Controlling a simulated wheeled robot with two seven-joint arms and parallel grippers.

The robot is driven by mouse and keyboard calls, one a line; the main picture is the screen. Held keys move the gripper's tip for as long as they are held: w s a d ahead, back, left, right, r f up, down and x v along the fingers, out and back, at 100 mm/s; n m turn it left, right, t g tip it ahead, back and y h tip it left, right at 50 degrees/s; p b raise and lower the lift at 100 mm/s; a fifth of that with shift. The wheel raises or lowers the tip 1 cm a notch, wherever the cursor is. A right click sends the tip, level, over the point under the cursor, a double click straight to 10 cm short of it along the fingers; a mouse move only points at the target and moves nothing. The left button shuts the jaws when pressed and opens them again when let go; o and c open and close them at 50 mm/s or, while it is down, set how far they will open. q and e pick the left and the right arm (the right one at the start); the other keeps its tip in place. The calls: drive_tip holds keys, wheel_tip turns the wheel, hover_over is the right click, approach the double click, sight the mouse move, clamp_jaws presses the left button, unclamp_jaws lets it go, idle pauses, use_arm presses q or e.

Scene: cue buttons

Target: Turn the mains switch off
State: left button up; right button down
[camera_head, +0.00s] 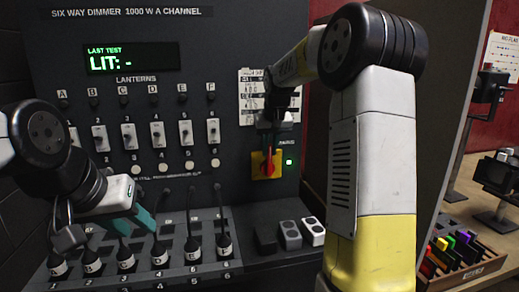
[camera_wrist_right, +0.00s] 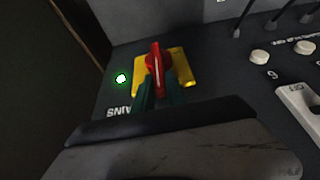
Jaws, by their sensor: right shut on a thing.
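The mains switch is a red rotary handle (camera_head: 267,163) on a yellow plate (camera_head: 258,172), low on the right of the dimmer panel. Its handle points up and down in the head view. My right gripper (camera_head: 268,150) reaches it from above, with its teal fingers shut on the red handle. The right wrist view shows the red handle (camera_wrist_right: 155,62) between the two fingertips (camera_wrist_right: 158,85). A green lamp (camera_head: 289,162) beside the plate is lit. My left gripper (camera_head: 140,215) hangs at the left over the cable row; whether its jaws are open is unclear.
The dimmer panel (camera_head: 225,60) carries sliders, round buttons and a screen reading "LIT: -". Labelled plugs with cables (camera_head: 193,247) stand in a row below. Small dark and white blocks (camera_head: 312,231) sit right of them. A crate of coloured pieces (camera_head: 480,268) is at far right.

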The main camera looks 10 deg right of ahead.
drive_tip(key=shift+a, duration=0.1)
idle(0.7)
drive_tip(key=a+f+n+t+h, duration=0.3)
drive_tip(key=a+f+h, duration=0.5)
drive_tip(key=h, duration=0.8)
drive_tip(key=shift+s+n+h, duration=0.15)
drive_tip(key=shift+n+h, duration=0.25)
drive_tip(key=shift+n, duration=0.4)
drive_tip(key=shift+f, duration=0.15)
drive_tip(key=c, duration=1.4)
unclamp_jaws()
drive_tip(key=shift+o, duration=0.2)
